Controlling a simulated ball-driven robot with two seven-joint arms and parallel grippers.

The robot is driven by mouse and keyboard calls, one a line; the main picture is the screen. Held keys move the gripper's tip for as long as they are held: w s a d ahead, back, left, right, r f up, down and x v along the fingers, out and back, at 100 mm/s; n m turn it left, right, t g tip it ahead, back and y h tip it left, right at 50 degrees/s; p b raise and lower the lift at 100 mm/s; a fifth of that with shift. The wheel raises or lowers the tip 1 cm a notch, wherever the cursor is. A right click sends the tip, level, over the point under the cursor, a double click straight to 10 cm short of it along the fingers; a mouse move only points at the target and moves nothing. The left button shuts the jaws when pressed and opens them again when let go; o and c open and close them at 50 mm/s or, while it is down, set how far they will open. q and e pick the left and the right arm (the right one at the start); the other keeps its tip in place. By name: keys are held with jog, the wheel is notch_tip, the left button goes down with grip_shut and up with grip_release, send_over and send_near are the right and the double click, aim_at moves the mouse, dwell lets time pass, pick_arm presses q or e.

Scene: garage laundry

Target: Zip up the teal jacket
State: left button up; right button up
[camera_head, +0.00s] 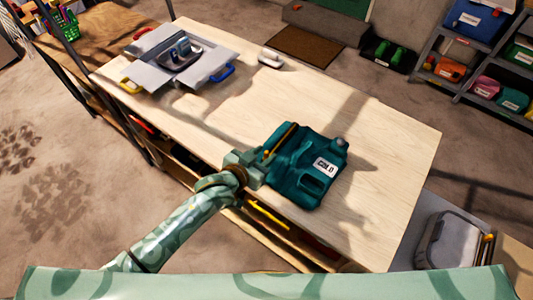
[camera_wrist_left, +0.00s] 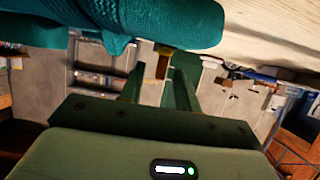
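The teal jacket (camera_head: 312,188) lies on the wooden workbench, with a white label reading COLD on it. A brown and yellow strip (camera_head: 281,140) runs along its upper left edge. My left gripper (camera_head: 263,164) is at the jacket's left edge, low beside it. In the left wrist view, teal cloth (camera_wrist_left: 160,22) fills the top, and the left gripper's two fingers (camera_wrist_left: 158,78) stand apart below it. A small yellow-brown piece (camera_wrist_left: 163,62) shows near the fingertips; I cannot tell whether it is touched. My right gripper is not in view.
The workbench (camera_head: 240,110) is clear between the jacket and a grey open case (camera_head: 158,75) at the far left end. A small white object (camera_head: 270,59) lies near the back edge. A grey lidded bin (camera_head: 450,240) stands right of the bench. Shelves (camera_head: 480,60) hold bins beyond.

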aim_at(274, 150)
pick_arm(q)
jog(key=shift+x, duration=1)
grip_shut()
jog(key=shift+w+d+b, duration=0.35)
jog(key=shift+w+d, duration=0.25)
jog(key=shift+w, duration=0.2)
jog(key=shift+w+d+b, duration=0.3)
jog(key=shift+w+d, duration=0.25)
jog(key=shift+w, duration=0.25)
jog(key=shift+s, duration=0.1)
grip_release()
jog(key=shift+a+r, duration=0.1)
